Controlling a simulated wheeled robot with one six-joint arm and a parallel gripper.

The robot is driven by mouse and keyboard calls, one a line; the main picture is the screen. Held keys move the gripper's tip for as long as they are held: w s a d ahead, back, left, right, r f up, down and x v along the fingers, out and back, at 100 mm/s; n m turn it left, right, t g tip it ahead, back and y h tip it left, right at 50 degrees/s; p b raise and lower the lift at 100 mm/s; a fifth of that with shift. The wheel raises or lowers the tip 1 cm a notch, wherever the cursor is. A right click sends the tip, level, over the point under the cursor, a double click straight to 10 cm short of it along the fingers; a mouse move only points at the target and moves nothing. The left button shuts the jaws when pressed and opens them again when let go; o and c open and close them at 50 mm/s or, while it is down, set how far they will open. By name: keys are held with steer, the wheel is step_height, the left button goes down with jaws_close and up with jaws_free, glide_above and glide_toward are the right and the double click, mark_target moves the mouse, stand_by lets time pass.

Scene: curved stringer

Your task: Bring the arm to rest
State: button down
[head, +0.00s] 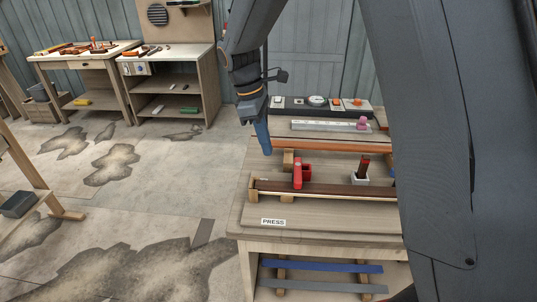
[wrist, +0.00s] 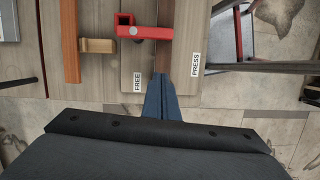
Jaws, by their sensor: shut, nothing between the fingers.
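My gripper (head: 265,150) hangs from my arm at the left end of the workbench (head: 262,236) in the head view, with its blue fingers pointing down. In the wrist view the blue fingers (wrist: 162,80) are together, with nothing between them. Their tips show near the end of a dark brown strip (wrist: 172,55), between the FREE label (wrist: 137,83) and the PRESS label (wrist: 195,64). I cannot tell their height above it. A red clamp (head: 298,173) stands at the strip, apart from my gripper; it also shows in the wrist view (wrist: 150,31).
An orange-brown strip (head: 330,146) lies behind, with a ruler-like pale bar (head: 325,126) and a dark tray of items beyond. Blue and grey strips lie on the lower shelf. The floor at left is open, with stained patches.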

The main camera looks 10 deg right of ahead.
steer(key=shift+r, duration=0.1)
steer(key=s+d+f+m+t+y+b, duration=0.1)
steer(key=s+d+f+m, duration=0.1)
steer(key=s+d+m, duration=0.3)
steer(key=s+d+f+m+t+y+b, duration=0.1)
steer(key=s+d+f+m, duration=0.2)
steer(key=s+m, duration=0.6)
steer(key=s+d, duration=0.2)
steer(key=s, duration=0.2)
steer(key=shift+f+y, duration=0.2)
steer(key=shift+y, duration=0.1)
steer(key=shift+d, duration=0.1)
